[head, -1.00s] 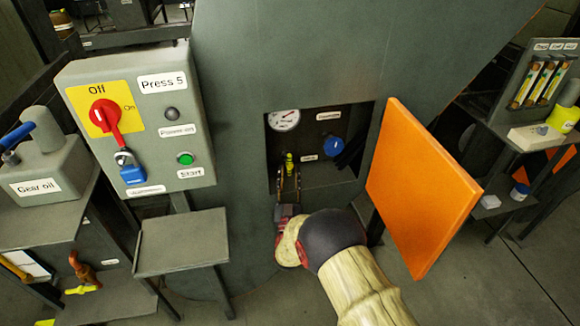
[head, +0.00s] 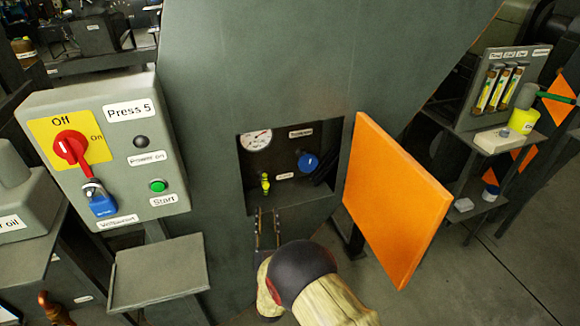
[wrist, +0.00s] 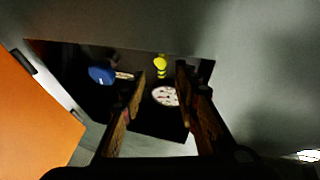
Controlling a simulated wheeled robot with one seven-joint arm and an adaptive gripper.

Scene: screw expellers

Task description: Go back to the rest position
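My gripper (head: 267,226) is in front of the lower edge of an open recess (head: 290,195) in the grey machine. In the wrist view its two fingers (wrist: 160,90) stand apart with nothing between them, facing the recess. Inside the recess are a round gauge (head: 256,140), a blue knob (head: 308,162) and a small yellow-green fitting (head: 265,183). The fitting also shows in the wrist view (wrist: 160,65), beyond the fingertips and apart from them. My arm hides the area below the recess.
An orange door (head: 397,200) stands open right of the recess, near my arm. At left are the Press 5 control box (head: 105,150) and a small grey shelf (head: 158,272). A rack with tubes (head: 502,88) stands at far right. Floor is clear at lower right.

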